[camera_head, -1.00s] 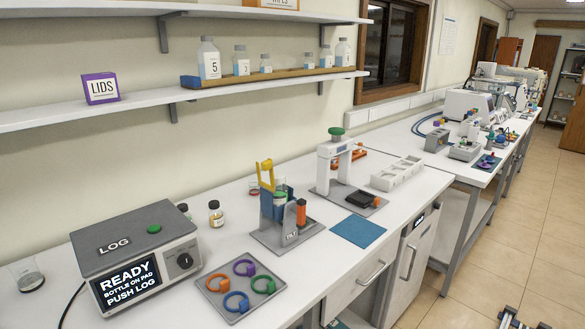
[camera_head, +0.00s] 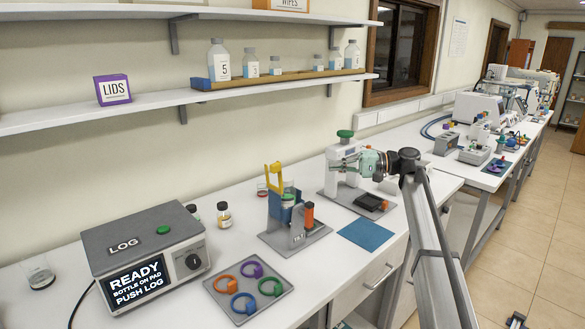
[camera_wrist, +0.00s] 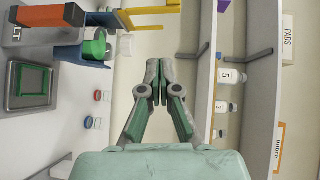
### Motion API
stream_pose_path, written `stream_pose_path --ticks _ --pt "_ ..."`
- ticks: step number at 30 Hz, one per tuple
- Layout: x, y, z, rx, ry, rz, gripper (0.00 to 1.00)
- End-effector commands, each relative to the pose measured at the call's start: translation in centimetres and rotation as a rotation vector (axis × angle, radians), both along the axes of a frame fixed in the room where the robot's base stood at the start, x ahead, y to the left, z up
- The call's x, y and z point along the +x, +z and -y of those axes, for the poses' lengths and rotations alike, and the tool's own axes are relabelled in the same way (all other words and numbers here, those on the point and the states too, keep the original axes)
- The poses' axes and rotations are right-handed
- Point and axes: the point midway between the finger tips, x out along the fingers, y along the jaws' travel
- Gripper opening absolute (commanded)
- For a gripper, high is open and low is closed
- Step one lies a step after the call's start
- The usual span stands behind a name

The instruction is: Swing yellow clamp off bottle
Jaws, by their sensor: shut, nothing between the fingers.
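The yellow clamp (camera_head: 274,175) stands up as a frame at the blue holder (camera_head: 279,210) on a grey base plate. A bottle with a green top (camera_head: 290,188) sits in the holder. I cannot tell whether the clamp touches it. In the wrist view the yellow clamp (camera_wrist: 150,10) is at the top edge, partly cut off, with the green top (camera_wrist: 95,47) at upper left. My gripper (camera_head: 335,163) is shut and empty, to the right of the clamp and in front of the white press in the head view. Its fingertips (camera_wrist: 152,68) meet in the wrist view.
An orange post (camera_head: 309,215) stands right of the holder. The white press (camera_head: 346,150) is beyond it. A blue mat (camera_head: 366,234), a tray of coloured rings (camera_head: 248,289) and the LOG box (camera_head: 145,255) are on the bench. A shelf (camera_head: 200,97) runs above.

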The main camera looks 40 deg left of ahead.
Motion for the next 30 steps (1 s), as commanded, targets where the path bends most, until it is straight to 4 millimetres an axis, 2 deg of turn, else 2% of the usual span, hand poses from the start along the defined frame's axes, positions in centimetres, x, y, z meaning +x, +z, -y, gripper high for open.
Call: stream_pose_path --ticks 1,4,11,22,27,30 --pt "0.0 1.1 -0.7 0.015 0.014 -0.003 0.0" --pt "-0.6 2.0 -1.3 0.031 0.029 -0.009 0.0" --pt "-2.2 2.0 -3.3 0.032 0.03 -0.009 0.0" --pt "-6.2 1.5 -9.0 0.029 0.029 -0.01 0.0" --pt "-8.7 1.2 -9.3 0.03 0.027 -0.009 0.0" --pt "-9.5 1.0 -9.5 0.03 0.027 -0.009 0.0"
